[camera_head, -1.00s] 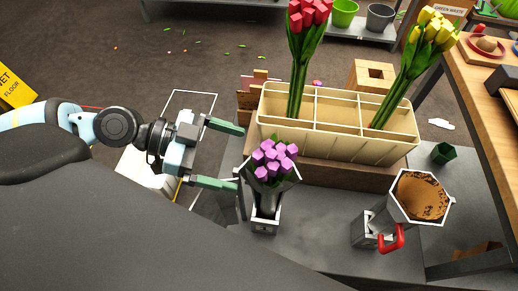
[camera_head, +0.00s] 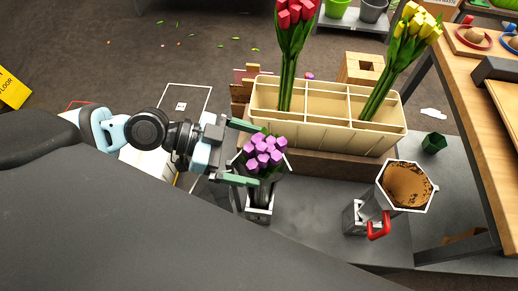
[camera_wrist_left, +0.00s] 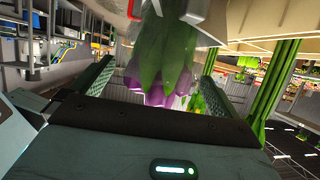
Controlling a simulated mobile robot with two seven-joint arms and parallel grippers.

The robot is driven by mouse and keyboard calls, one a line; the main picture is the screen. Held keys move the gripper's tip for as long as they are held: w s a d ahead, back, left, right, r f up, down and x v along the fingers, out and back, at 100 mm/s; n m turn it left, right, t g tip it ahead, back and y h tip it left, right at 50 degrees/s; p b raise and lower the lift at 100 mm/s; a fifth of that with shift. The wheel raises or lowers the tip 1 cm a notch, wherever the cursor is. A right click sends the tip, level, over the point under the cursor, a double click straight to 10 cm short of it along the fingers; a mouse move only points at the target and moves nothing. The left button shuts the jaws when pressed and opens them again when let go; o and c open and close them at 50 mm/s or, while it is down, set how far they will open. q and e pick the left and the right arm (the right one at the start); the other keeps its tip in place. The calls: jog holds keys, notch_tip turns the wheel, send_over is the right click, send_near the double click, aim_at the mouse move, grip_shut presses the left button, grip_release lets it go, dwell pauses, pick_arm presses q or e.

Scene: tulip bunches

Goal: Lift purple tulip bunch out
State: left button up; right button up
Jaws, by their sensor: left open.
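The purple tulip bunch (camera_head: 264,150) stands upright in a narrow grey-and-white holder (camera_head: 260,214) on the grey table. My left gripper (camera_head: 260,156) comes in from the left and is open, its green fingers on the far and near sides of the bunch. In the left wrist view the bunch (camera_wrist_left: 165,60) appears upside down between the two fingers (camera_wrist_left: 155,80), with visible gaps on both sides. The holder partly hides the lower stems. My right gripper is not in view.
A cream divided planter (camera_head: 330,140) behind the bunch holds red tulips (camera_head: 292,50) and yellow tulips (camera_head: 400,65). A soil-filled pot (camera_head: 408,187) with a red-handled piece (camera_head: 378,228) stands to the right. Bare grey table (camera_head: 310,215) lies between.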

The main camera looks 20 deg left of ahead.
pick_arm(q)
jog(key=shift+p+x, duration=0.5)
jog(key=shift+x, duration=1.1)
